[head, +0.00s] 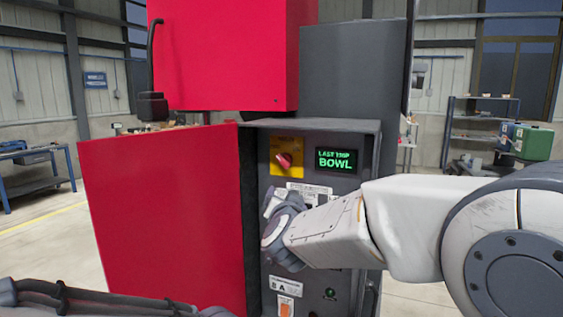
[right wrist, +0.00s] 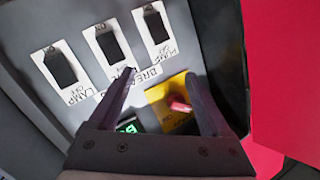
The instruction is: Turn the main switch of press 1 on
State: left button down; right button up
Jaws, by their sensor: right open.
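The control panel (head: 309,140) of the press is a dark grey box with a yellow plate (head: 275,143) at its upper left. A red rotary knob (head: 287,160), which looks like the main switch, sits on that plate; I cannot read its position. My right gripper (head: 274,208) is in front of the panel, below the knob, and hides part of the panel. In the right wrist view its fingers (right wrist: 160,76) are open and empty, pointing at the panel. The red knob (right wrist: 180,104) shows between them, apart from both. My left gripper is not visible.
A green-lit display (head: 336,160) reads "LAST TRIP BOWL" right of the knob. Three black rocker switches, one labelled PUMP (right wrist: 156,27), sit beyond the fingers. A red door (head: 165,215) stands open left of the panel. A shelf (head: 480,125) stands at back right.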

aim_at(284, 161)
jog(key=s+a+r+m+h, duration=0.5)
jog(key=r+m+h, duration=0.2)
jog(key=r+m, duration=0.1)
jog(key=p+x, duration=0.3)
jog(key=x, duration=0.6)
jog(key=shift+s+d+r+p, duration=0.1)
jog(key=shift+d+r+p, duration=0.05)
jog(key=shift+p, duration=0.15)
jog(key=shift+w+d, duration=0.2)
jog(key=shift+w, duration=0.35)
grip_shut()
